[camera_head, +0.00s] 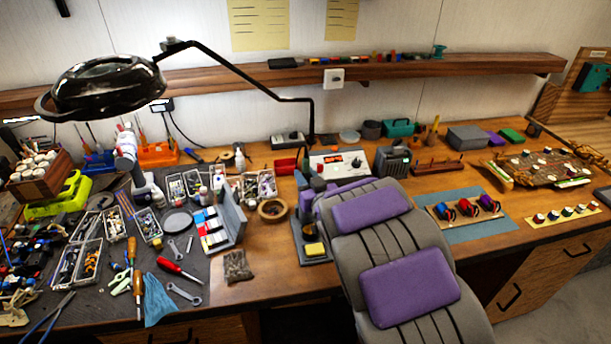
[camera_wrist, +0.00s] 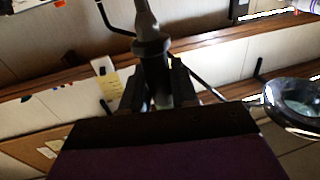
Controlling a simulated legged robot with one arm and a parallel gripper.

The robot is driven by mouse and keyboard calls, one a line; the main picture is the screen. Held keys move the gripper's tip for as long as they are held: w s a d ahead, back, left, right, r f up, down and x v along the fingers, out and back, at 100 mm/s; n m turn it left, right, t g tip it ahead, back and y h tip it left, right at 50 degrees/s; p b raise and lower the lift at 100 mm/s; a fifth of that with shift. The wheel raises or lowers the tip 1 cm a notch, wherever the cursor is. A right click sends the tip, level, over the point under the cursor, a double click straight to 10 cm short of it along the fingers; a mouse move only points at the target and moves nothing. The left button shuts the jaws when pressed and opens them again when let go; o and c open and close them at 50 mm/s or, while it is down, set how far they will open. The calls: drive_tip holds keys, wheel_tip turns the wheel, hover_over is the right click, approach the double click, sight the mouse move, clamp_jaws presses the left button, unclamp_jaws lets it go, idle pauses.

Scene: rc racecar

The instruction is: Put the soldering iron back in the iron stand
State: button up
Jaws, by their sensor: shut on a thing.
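My gripper (camera_wrist: 156,82) is shut on the soldering iron (camera_wrist: 151,47). In the wrist view its grey body and dark collar stand between the two dark fingers, and the part beyond the collar runs up out of the picture. In the head view my grey and purple arm comes in from the bottom right and covers much of my gripper (camera_head: 309,196). The iron is hard to pick out there. The iron stand (camera_head: 316,262), with a dark base and a yellow sponge, is on the bench just below my gripper. My arm hides its right side, and the holder part is hard to make out.
A white-fronted station (camera_head: 338,163) stands behind my gripper. A blue mat (camera_head: 466,229) lies right.

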drive_tip(key=shift+f+b, duration=0.5)
drive_tip(key=shift+f, duration=1.15)
drive_tip(key=o, duration=1.4)
drive_tip(key=shift+o, duration=0.2)
drive_tip(key=s+d+r+b, duration=0.1)
drive_tip(key=s+d+r, duration=0.1)
drive_tip(key=s, duration=0.4)
drive_tip(key=shift+s+d+b, duration=0.15)
drive_tip(key=shift+d+b, duration=0.15)
drive_tip(key=shift+d, duration=0.35)
